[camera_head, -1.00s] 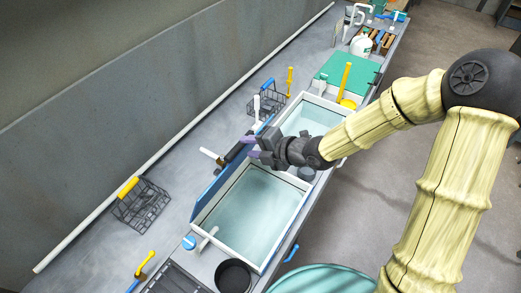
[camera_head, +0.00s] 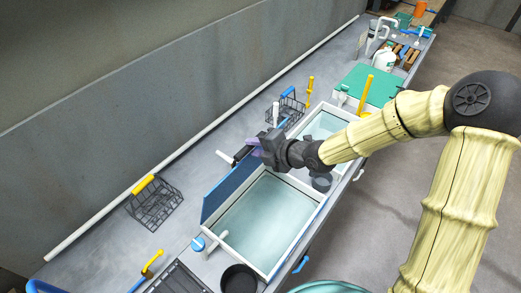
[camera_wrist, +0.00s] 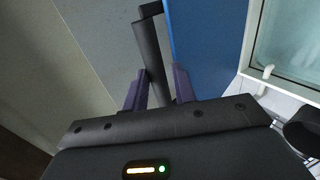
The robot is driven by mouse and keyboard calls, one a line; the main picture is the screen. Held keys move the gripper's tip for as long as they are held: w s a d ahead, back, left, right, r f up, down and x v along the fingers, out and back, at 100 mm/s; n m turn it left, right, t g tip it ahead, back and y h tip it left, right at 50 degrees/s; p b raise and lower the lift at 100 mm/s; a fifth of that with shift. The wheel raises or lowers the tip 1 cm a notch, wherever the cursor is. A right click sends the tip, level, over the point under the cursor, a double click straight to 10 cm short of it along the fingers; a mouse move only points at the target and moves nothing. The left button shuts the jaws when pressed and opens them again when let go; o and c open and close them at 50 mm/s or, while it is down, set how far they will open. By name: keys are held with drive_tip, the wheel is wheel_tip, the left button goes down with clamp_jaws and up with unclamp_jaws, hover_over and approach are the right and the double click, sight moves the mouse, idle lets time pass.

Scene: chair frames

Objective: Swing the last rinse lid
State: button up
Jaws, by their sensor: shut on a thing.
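The near rinse tank (camera_head: 262,222) is uncovered, with pale water in it; its rim and water also show at the upper right of the wrist view (camera_wrist: 290,40). Its blue lid (camera_head: 222,197) stands raised along the wall-side edge and fills a band of the wrist view (camera_wrist: 208,45). My gripper (camera_head: 258,148) is at the lid's far end. In the wrist view, its two purple fingers (camera_wrist: 158,88) are shut on a dark bar handle (camera_wrist: 150,50) beside the lid. The handle's lower end is hidden between the fingers.
A second water tank (camera_head: 325,124) lies beyond, partly behind my arm. Wire baskets (camera_head: 155,205) stand on the wall-side counter. A black round pot (camera_head: 238,278) stands at the near end. A green board (camera_head: 372,84) lies farther back. The floor at right is open.

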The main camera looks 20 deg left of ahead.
drive_tip(key=shift+w+a+f+b, duration=0.15)
drive_tip(key=shift+a+b, duration=0.1)
drive_tip(key=shift+a, duration=0.5)
drive_tip(key=shift+w+a+f+b, duration=0.1)
drive_tip(key=shift+a+b, duration=0.15)
drive_tip(key=shift+a, duration=0.5)
drive_tip(key=o, duration=1)
drive_tip(key=shift+w+r, duration=0.1)
drive_tip(key=shift+w+a, duration=0.15)
drive_tip(key=shift+w, duration=0.15)
drive_tip(key=r+p+v, duration=0.1)
drive_tip(key=p+v, duration=0.1)
drive_tip(key=v, duration=1.5)
drive_tip(key=shift+s+r, duration=0.2)
drive_tip(key=shift+s, duration=0.05)
